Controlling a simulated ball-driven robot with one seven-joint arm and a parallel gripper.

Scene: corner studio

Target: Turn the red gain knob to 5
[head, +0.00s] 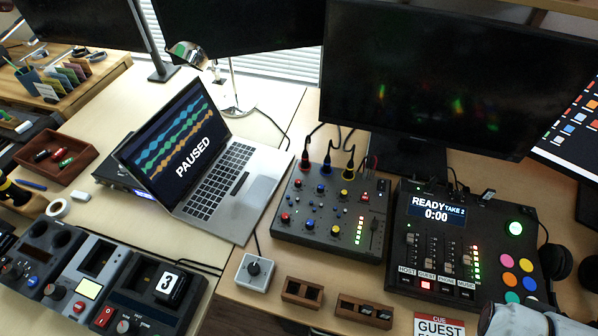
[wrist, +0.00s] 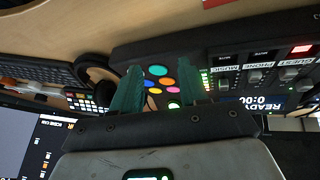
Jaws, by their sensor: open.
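The mixer (head: 300,235) stands on the desk in the middle of the head view, left of the recording console. A red knob (head: 285,218) sits at its lower left, in a row with a blue knob (head: 309,224) and a yellow one (head: 335,230). The knob's pointer and scale are too small to read. My gripper (wrist: 162,88) shows in the wrist view with its two teal fingers apart and nothing between them. Beyond the fingers are the coloured buttons of the console, not the mixer. The red knob is out of the wrist view.
The console (head: 402,235) shows READY and has faders and coloured buttons. A laptop (head: 210,180) reading PAUSED stands left of the mixer. Cables rise behind the mixer, below a large monitor (head: 430,80). A small grey knob box (head: 255,271) and wooden trays (head: 302,291) lie in front.

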